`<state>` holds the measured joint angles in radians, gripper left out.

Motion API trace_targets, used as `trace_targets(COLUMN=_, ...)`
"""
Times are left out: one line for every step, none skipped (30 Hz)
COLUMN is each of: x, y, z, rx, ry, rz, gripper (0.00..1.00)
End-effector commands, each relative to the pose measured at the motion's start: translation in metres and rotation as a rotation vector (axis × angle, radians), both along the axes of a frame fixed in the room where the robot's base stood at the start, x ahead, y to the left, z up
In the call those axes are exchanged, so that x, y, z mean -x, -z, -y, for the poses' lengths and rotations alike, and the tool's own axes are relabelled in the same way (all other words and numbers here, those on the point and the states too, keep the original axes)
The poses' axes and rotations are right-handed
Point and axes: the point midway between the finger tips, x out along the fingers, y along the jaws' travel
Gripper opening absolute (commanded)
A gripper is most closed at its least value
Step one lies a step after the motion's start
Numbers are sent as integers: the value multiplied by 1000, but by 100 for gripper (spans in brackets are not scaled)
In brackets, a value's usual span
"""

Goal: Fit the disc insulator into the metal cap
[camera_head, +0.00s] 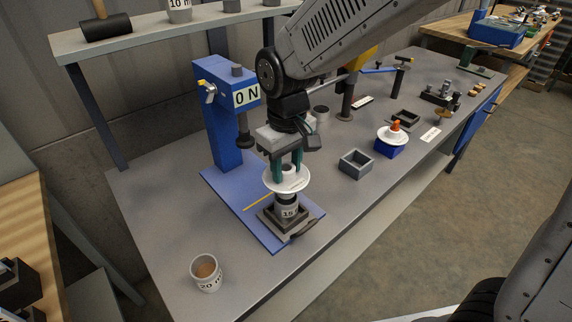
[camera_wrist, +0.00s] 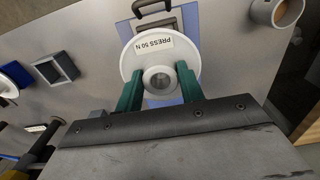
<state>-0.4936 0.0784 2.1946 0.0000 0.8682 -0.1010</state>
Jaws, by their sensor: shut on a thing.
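The white disc insulator (camera_head: 289,182) is held level below my gripper (camera_head: 286,168). In the wrist view the disc (camera_wrist: 138,60) shows a "PRESS 50 N" label and a raised round hub with a hole. The green fingers of my gripper (camera_wrist: 160,85) are shut on this hub from both sides. Directly under the disc stands the metal cap (camera_head: 289,210), a grey piece marked 15, in a square dark holder (camera_head: 268,219) on the blue base plate. The disc hides the cap's top, so I cannot tell whether the two touch.
A cup (camera_head: 206,274) marked 20 is at the front left. An empty square tray (camera_head: 356,165) and a blue block (camera_head: 390,150) bearing a white disc are on the right. Bench between cup and plate is clear.

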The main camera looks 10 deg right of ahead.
Motion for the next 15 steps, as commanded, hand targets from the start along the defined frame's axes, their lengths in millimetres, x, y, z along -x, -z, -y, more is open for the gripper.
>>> trace_targets(x=0, y=-1, z=0, rx=-1, ry=0, rz=1, gripper=0)
trace_targets(x=0, y=0, z=0, rx=-1, ry=0, rz=1, gripper=0)
trace_targets(x=0, y=0, z=0, rx=-1, ry=0, rz=1, gripper=0)
trace_targets(x=0, y=0, z=0, rx=-1, ry=0, rz=1, gripper=0)
trace_targets(x=0, y=1, z=0, rx=-1, ry=0, rz=1, gripper=0)
trace_targets(x=0, y=2, z=0, rx=0, ry=0, rz=0, gripper=0)
trace_targets(x=0, y=3, z=0, rx=0, ry=0, rz=0, gripper=0)
trace_targets(x=0, y=3, z=0, rx=0, ry=0, rz=0, gripper=0)
trace_targets(x=0, y=4, z=0, rx=0, ry=0, rz=0, gripper=0)
trace_targets(x=0, y=5, z=0, rx=0, ry=0, rz=0, gripper=0)
trace_targets(x=0, y=6, z=0, rx=0, ry=0, rz=0, gripper=0)
trace_targets(x=0, y=7, z=0, rx=-1, ry=0, rz=1, gripper=0)
trace_targets(x=0, y=7, z=0, rx=-1, ry=0, rz=1, gripper=0)
trace_targets(x=0, y=8, z=0, rx=-1, ry=0, rz=1, gripper=0)
trace_targets(x=0, y=9, z=0, rx=-1, ry=0, rz=1, gripper=0)
